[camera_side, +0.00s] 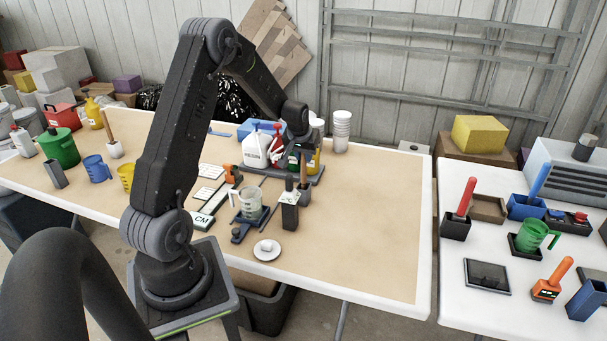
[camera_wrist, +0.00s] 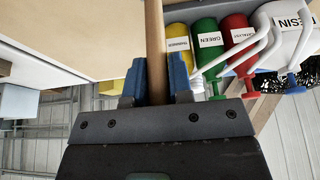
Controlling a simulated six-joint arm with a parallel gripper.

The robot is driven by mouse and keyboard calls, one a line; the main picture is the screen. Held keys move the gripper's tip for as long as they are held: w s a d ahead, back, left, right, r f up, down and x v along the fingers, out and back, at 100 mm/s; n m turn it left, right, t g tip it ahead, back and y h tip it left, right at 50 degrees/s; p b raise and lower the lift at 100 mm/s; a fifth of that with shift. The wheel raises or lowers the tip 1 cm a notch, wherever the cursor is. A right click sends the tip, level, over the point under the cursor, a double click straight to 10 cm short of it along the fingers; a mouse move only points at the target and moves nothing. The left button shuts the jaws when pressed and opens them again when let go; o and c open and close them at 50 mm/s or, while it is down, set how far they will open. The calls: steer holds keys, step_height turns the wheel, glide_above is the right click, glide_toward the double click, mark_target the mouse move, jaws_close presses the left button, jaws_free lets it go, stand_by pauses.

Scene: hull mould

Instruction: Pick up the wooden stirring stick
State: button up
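The wooden stirring stick (camera_wrist: 155,35) runs between the two blue fingertips of my gripper (camera_wrist: 157,82) in the wrist view. The fingertips sit close against it on both sides, with little or no gap, and my gripper appears shut on it. In the side view the stick (camera_side: 303,172) stands upright at the dark holder (camera_side: 289,213). My gripper (camera_side: 300,150) is above the holder, pointing down, and its fingers are too small there to make out. The stick's lower end is hidden.
Bottles stand close by in a grey tray (camera_side: 314,177): a white resin bottle (camera_side: 257,148), a red catalyst bottle (camera_wrist: 237,40), a green bottle (camera_wrist: 207,40) and a yellow hardener bottle (camera_wrist: 177,44). A clear cup (camera_side: 250,203) is left of the holder. The table's right side is clear.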

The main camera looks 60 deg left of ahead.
jaws_close()
steer(key=shift+r, duration=0.1)
